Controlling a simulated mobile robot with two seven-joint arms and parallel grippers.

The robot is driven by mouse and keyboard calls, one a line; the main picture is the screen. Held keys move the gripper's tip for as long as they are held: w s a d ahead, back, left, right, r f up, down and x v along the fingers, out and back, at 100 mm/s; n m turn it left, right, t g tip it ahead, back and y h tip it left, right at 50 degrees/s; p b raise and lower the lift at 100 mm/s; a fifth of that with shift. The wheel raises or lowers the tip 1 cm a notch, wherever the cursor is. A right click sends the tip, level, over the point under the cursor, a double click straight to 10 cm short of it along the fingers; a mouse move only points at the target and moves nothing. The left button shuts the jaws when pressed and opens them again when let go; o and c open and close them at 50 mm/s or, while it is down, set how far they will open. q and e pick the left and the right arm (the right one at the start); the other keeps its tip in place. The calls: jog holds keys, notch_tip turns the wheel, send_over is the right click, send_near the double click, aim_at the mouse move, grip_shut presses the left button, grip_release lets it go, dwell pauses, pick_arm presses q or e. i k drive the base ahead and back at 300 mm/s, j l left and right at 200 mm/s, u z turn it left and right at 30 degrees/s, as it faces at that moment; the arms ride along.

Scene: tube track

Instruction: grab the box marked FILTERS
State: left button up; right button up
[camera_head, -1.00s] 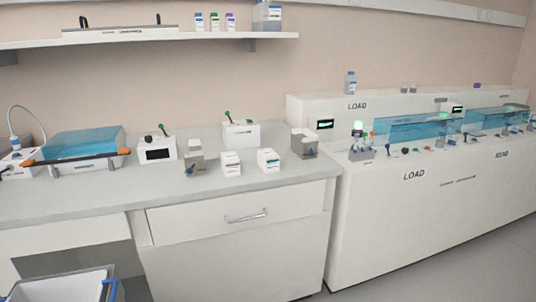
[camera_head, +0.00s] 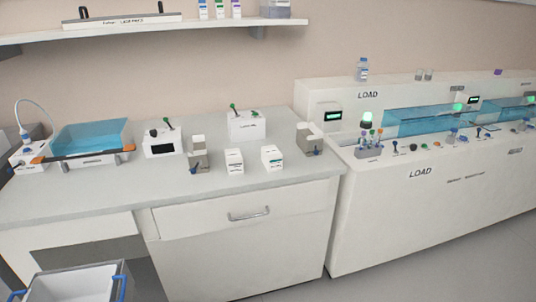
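Two small white boxes stand side by side near the front of the grey bench. The left white box (camera_head: 234,161) has a dark label strip, and the right white box (camera_head: 271,158) has a green one. The print on both is too small to read, so I cannot tell which, if either, is marked FILTERS. A larger white box (camera_head: 247,126) with green and dark levers on top stands behind them; its label is also unreadable. Neither of my grippers is in view.
Grey-brown holders stand left (camera_head: 199,156) and right (camera_head: 309,141) of the boxes. A blue-topped tray (camera_head: 91,142) is at the left. The LOAD machine (camera_head: 420,195) adjoins at right. A blue-handled bin (camera_head: 76,283) is at lower left. The bench front (camera_head: 120,203) is mostly clear.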

aim_at(272, 159)
jog(key=i+l+u, duration=0.3)
jog(key=i+l, duration=0.15)
jog(key=l, duration=0.2)
jog(key=i+l+u, duration=0.2)
jog(key=l, duration=0.2)
jog(key=i+l+u, duration=0.15)
jog(key=l, duration=0.25)
